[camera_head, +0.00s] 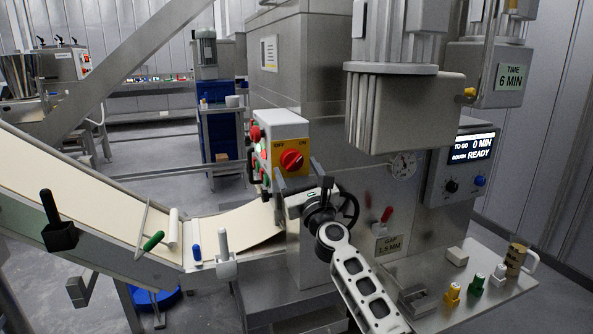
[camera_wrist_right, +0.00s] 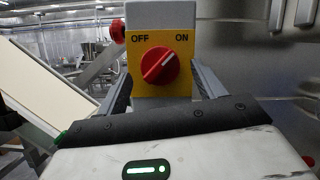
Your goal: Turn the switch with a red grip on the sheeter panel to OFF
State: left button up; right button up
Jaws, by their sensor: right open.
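The switch with a red grip (camera_head: 291,160) sits on a yellow plate on the front of the grey sheeter panel box (camera_head: 283,124). In the right wrist view the red grip (camera_wrist_right: 160,65) is between the OFF and ON labels. Its white mark points up and to the right, toward ON. My right gripper (camera_head: 298,179) is open just in front of and below the grip. In the wrist view its two fingers (camera_wrist_right: 162,84) stand left and right of the grip, apart from it. My left gripper is not in view.
A red button (camera_head: 255,133) sits on the panel box's left side. A conveyor with a dough sheet (camera_head: 90,190) slopes in from the left. A black handwheel (camera_head: 349,208) is beside my right wrist. A table with a brown mug (camera_head: 515,260) stands at the right.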

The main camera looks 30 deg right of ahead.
jog(key=shift+w+d+r, duration=0.15)
jog(key=shift+w+r, duration=0.05)
jog(key=shift+w, duration=0.25)
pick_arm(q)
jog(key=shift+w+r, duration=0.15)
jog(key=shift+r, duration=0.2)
pick_arm(e)
jog(key=c, duration=1)
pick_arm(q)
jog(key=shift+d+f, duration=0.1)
